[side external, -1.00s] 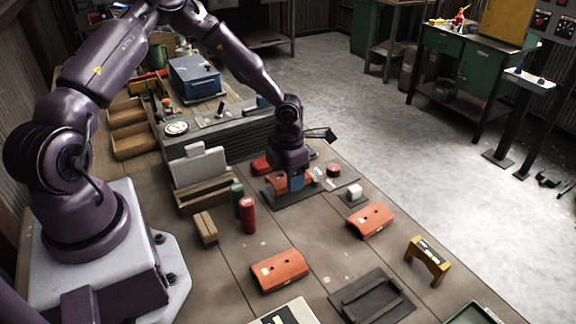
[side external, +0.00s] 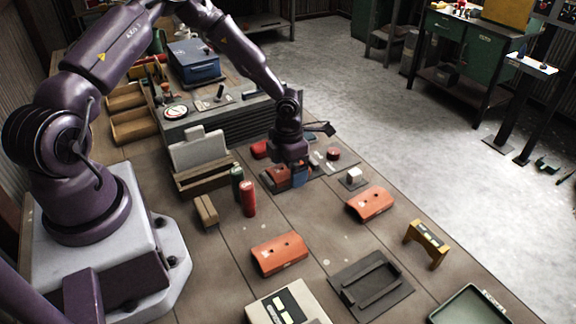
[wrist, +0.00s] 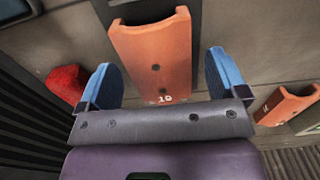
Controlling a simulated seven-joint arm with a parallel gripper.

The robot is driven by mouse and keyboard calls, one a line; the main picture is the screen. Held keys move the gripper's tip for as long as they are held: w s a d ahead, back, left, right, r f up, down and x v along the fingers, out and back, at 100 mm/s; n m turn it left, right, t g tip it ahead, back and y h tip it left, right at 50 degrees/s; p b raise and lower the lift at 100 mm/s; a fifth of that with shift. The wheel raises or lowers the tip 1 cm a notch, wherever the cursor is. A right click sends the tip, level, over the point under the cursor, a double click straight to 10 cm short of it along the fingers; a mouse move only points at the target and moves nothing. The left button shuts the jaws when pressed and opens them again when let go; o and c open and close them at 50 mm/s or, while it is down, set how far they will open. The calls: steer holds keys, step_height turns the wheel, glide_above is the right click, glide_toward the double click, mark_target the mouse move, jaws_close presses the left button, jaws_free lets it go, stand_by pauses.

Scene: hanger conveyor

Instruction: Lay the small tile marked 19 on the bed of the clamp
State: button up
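The orange curved tile marked 19 (wrist: 155,55) lies under my gripper and between its blue fingers in the wrist view. My gripper (wrist: 164,82) is open, with a visible gap on each side of the tile. In the side view my gripper (side external: 288,174) is low over a dark flat plate (side external: 274,187), with part of the tile (side external: 276,172) showing beside a blue finger. The arm hides much of this spot. I cannot tell for sure which fixture is the clamp, nor whether the tile touches the plate.
Other orange tiles (side external: 280,253) (side external: 370,203) lie nearer the camera. A dark railed tray (side external: 372,285) and a yellow stand (side external: 427,243) are farther right. Red (side external: 248,198) and green (side external: 237,183) cylinders stand left of my gripper, by a wooden holder (side external: 205,178). A red block (side external: 260,149) is close behind.

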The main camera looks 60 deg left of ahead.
steer(key=shift+r, duration=0.1)
step_height(320, 180, up, 13)
stand_by(0.5)
